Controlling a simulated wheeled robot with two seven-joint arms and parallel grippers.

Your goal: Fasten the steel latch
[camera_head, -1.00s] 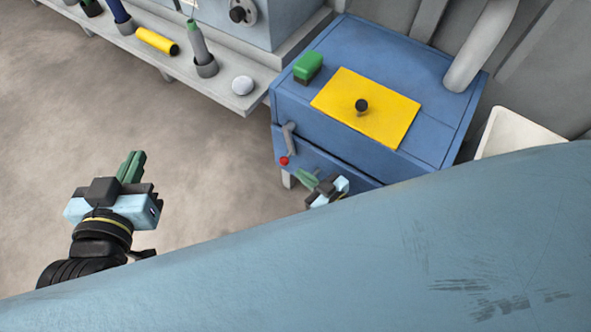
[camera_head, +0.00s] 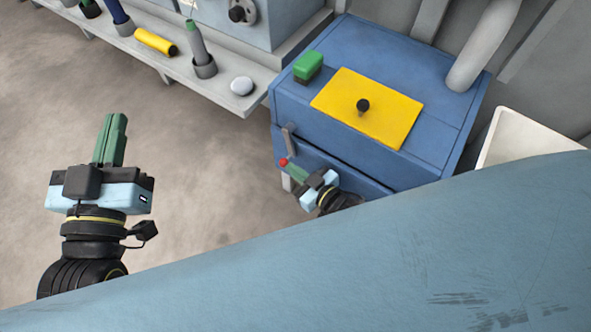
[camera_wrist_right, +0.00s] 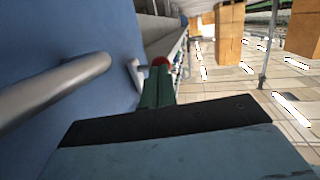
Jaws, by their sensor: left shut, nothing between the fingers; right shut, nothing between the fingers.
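The steel latch (camera_head: 288,141) is a grey lever with a red knob (camera_head: 283,162), on the front left of the blue cabinet (camera_head: 385,175). I cannot tell whether the fingers touch the knob. My left gripper (camera_head: 112,138) is shut and empty over the floor, far left of the cabinet.
A yellow plate with a black knob (camera_head: 363,104) and a green block (camera_head: 308,67) lie on the cabinet top. A thick grey bar (camera_wrist_right: 55,92) stands out from the blue face in the right wrist view. A grey shelf (camera_head: 222,88) holds several tools. Floor between the grippers is clear.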

